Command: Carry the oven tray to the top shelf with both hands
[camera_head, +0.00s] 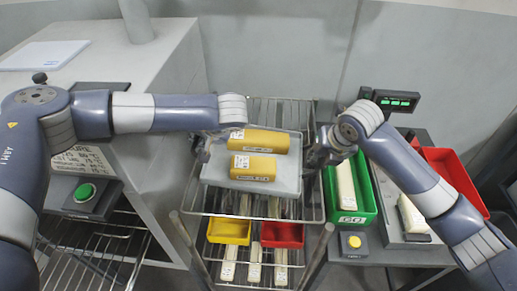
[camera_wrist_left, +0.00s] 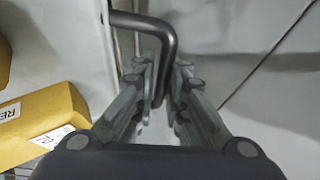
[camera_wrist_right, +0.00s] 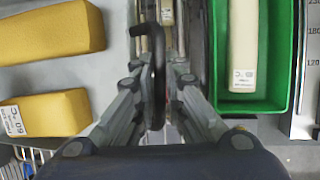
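The oven tray (camera_head: 217,172) is a shallow light grey tray carrying two yellow blocks (camera_head: 258,141) with white labels. It is at the wire rack, above a wire shelf; whether it rests there or hangs in my grip I cannot tell. My left gripper (camera_head: 206,148) is at the tray's left side. In the left wrist view its fingers close in around a dark bent handle (camera_wrist_left: 165,40). My right gripper (camera_head: 317,156) is at the right side. In the right wrist view its fingers close in around another dark handle (camera_wrist_right: 157,80). Finger contact is partly hidden.
The wire rack (camera_head: 258,217) holds a yellow bin (camera_head: 229,231), a red bin (camera_head: 283,235) and pale blocks below. A green bin (camera_head: 363,200) stands close right, beside a scale with a display (camera_head: 391,101). A grey counter (camera_head: 120,65) with a green button (camera_head: 84,192) is left.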

